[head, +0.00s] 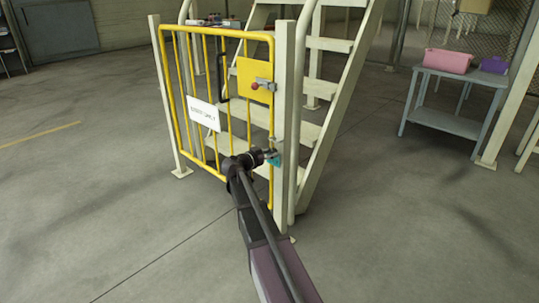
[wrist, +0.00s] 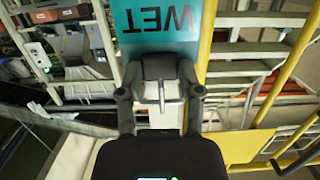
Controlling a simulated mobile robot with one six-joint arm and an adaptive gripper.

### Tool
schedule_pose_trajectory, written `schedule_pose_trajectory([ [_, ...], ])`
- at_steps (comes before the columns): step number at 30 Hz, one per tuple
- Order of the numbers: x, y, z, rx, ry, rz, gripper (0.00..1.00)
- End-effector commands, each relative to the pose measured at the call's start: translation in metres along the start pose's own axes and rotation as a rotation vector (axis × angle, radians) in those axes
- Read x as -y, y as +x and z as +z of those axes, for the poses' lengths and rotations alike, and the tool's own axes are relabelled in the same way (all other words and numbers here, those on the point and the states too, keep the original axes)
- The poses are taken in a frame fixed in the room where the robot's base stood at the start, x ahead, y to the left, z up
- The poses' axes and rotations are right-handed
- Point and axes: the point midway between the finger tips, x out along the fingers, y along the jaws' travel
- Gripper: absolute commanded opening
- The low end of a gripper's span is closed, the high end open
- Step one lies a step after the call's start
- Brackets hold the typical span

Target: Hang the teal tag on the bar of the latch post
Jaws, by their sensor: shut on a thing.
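The teal tag (wrist: 160,22) shows in the wrist view with the letters "WET" upside down. In the head view the tag (head: 275,160) is a small teal patch at my gripper's tip. My gripper (wrist: 161,78) is shut on the tag. In the head view my gripper (head: 268,155) is beside the cream latch post (head: 286,110), at the right side of the yellow gate. A small pale fitting (head: 277,144) sits on the post just above the tag. The bar is mostly hidden here, and I cannot tell whether the tag touches it.
The yellow gate (head: 166,75) stands shut, with a white sign (head: 204,113) and a red-knobbed latch (head: 257,86). Pale stairs (head: 330,44) rise behind it. The floor in front is clear.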

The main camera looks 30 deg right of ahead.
Motion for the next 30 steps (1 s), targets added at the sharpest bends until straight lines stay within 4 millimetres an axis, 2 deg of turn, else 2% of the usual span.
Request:
schedule_pose_trajectory([
  [5,-0.0004,0.0004,-0.0003,0.000,0.000,0.001,0.00],
  [6,-0.0004,0.0004,-0.0003,0.000,0.000,0.001,0.53],
  [9,-0.0004,0.0004,-0.0003,0.000,0.000,0.001,0.82],
  [10,-0.0004,0.0004,-0.0003,0.000,0.000,0.001,0.87],
  [19,-0.0004,0.0004,-0.0003,0.000,0.000,0.001,0.87],
  [21,-0.0004,0.0003,-0.0002,0.000,0.000,0.001,1.00],
  [30,-0.0004,0.0003,-0.0003,0.000,0.000,0.001,1.00],
])
